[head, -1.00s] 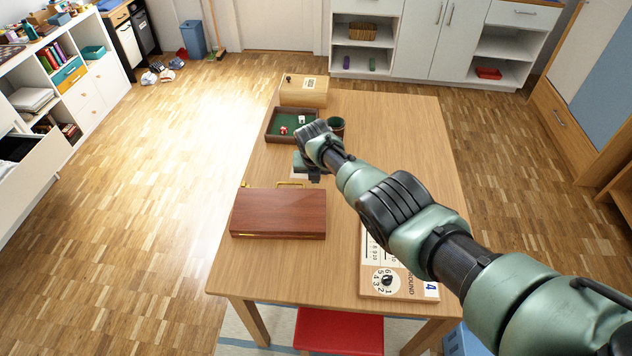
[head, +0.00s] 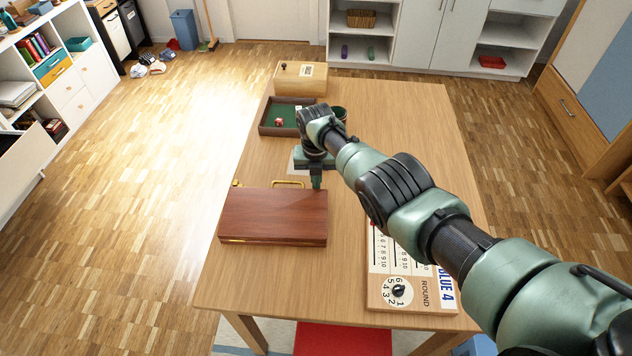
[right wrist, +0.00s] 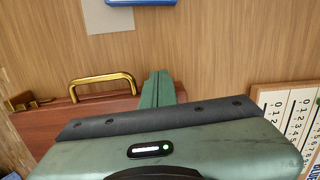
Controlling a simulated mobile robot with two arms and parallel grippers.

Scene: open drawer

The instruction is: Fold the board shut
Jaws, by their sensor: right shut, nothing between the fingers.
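The board (head: 273,217) is a dark red-brown wooden case lying flat and closed on the table, with its lid down. A brass handle (head: 288,184) and a brass catch (head: 236,184) show along its far edge; the handle also shows in the right wrist view (right wrist: 103,84). My right gripper (head: 316,184) points down at the board's far right corner, its fingers together and empty. In the right wrist view the green fingers (right wrist: 157,88) stand over the board's edge, right of the handle; whether they touch it I cannot tell. My left gripper is not in view.
A dice tray (head: 281,118) with a green lining and a light wooden box (head: 300,79) stand at the far end. A cup (head: 339,113) is partly behind my arm. A scoreboard (head: 400,290) lies under my right arm. The table's left edge is near the board.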

